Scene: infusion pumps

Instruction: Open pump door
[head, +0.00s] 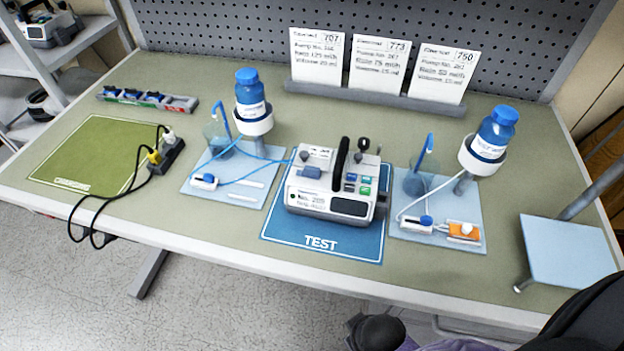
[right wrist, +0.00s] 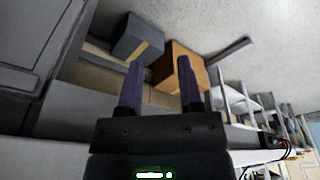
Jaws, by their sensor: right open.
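A white and grey infusion pump (head: 333,185) sits on the blue TEST mat (head: 290,240) at the middle of the bench, with a black handle across its top and its display and coloured buttons on the front side. I cannot tell from here whether its door is shut. My right gripper (right wrist: 160,95) shows in the right wrist view, open and empty, its two fingers apart and pointing away from the bench toward boxes and shelves. In the head view, part of my right arm shows at the lower right edge, well apart from the pump. My left gripper is not in view.
Blue bottles in holders (head: 253,120) (head: 488,150) stand on either side of the pump, with tubing on pale trays. A green charging mat (head: 85,150) and a black power strip (head: 165,158) with cables lie left. Three cards (head: 380,68) stand at the back.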

